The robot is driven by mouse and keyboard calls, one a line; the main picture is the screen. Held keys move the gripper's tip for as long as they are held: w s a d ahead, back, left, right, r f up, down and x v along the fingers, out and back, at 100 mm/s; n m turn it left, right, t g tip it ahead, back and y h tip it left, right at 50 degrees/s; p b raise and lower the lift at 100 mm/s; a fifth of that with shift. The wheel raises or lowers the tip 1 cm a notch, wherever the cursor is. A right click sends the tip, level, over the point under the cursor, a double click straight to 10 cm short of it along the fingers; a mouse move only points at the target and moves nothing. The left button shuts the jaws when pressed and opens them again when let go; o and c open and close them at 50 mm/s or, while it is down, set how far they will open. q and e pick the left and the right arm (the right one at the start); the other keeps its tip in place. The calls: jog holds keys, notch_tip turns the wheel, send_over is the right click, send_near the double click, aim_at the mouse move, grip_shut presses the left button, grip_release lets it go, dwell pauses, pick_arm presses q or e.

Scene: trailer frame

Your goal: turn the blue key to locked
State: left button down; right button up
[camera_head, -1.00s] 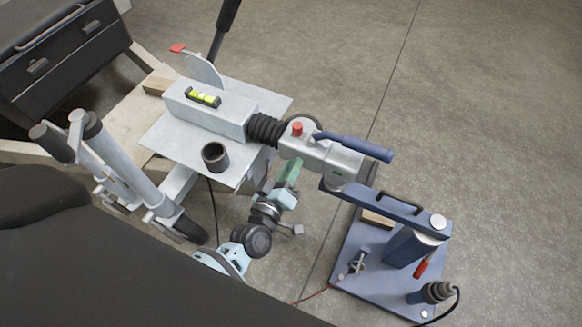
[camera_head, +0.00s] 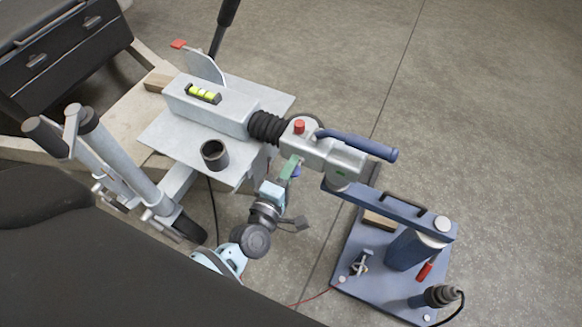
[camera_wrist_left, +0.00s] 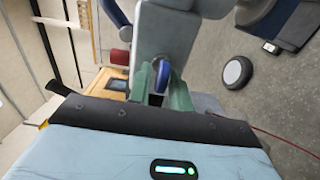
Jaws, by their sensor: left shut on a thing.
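The blue key (camera_wrist_left: 162,77) shows in the left wrist view between the green fingers of my left gripper (camera_wrist_left: 160,85), on the side of the grey coupling head (camera_wrist_left: 165,30). My left gripper (camera_head: 289,169) is shut on it, and a bit of the blue key (camera_head: 296,171) shows beside the fingers in the head view. The coupling head (camera_head: 325,153) has a blue handle (camera_head: 358,144) and a red button (camera_head: 298,127) on top. The fingers hide part of the key, and I cannot read its lock marks. My right gripper is not in view.
A blue stand (camera_head: 345,262) with a red-handled tool and a black plug is at the lower right. A grey plate (camera_head: 170,140) carries a spirit level (camera_head: 203,94) and a black cup (camera_head: 215,154). Open floor lies to the right.

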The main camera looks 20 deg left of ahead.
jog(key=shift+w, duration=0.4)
pick_arm(q)
jog(key=c, duration=1.5)
grip_release()
jog(key=shift+s, duration=0.6)
jog(key=s+p, duration=0.1)
jog(key=s, duration=0.5)
jog(key=shift+s+a, duration=0.15)
jog(key=shift+s, duration=0.2)
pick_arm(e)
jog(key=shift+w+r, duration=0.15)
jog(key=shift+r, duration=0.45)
